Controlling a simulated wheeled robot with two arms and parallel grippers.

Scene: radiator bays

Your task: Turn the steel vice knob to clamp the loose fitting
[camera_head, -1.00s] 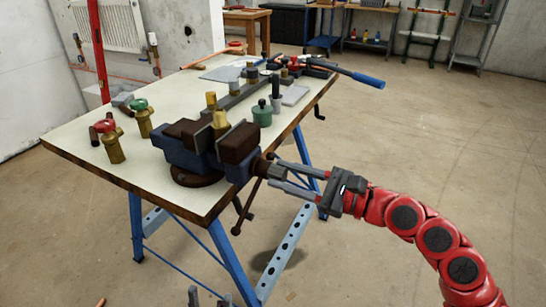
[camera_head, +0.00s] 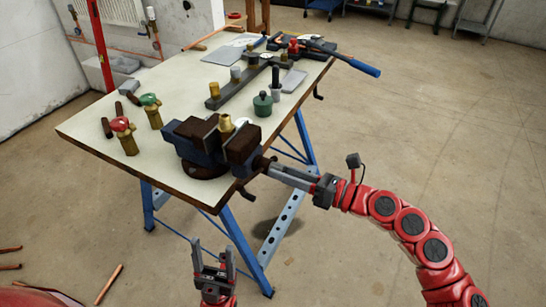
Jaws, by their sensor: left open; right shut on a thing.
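The blue vice (camera_head: 195,152) with dark brown jaws sits at the bench's front right corner. A brass fitting (camera_head: 226,123) stands upright between its jaws; I cannot tell whether they touch it. The vice knob (camera_head: 261,163) is at the right end of the vice, partly hidden by my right gripper (camera_head: 269,168). That gripper comes in from the right and is shut on the knob. My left gripper (camera_head: 213,258) is open and empty, low in front of the bench, fingers pointing up.
The bench top (camera_head: 180,100) has blue legs. Brass valves with a red handle (camera_head: 122,128) and a green handle (camera_head: 151,104) stand left of the vice. A green pot (camera_head: 262,104) and a dark rail (camera_head: 240,88) lie behind it. Copper pipes (camera_head: 108,285) lie on the floor.

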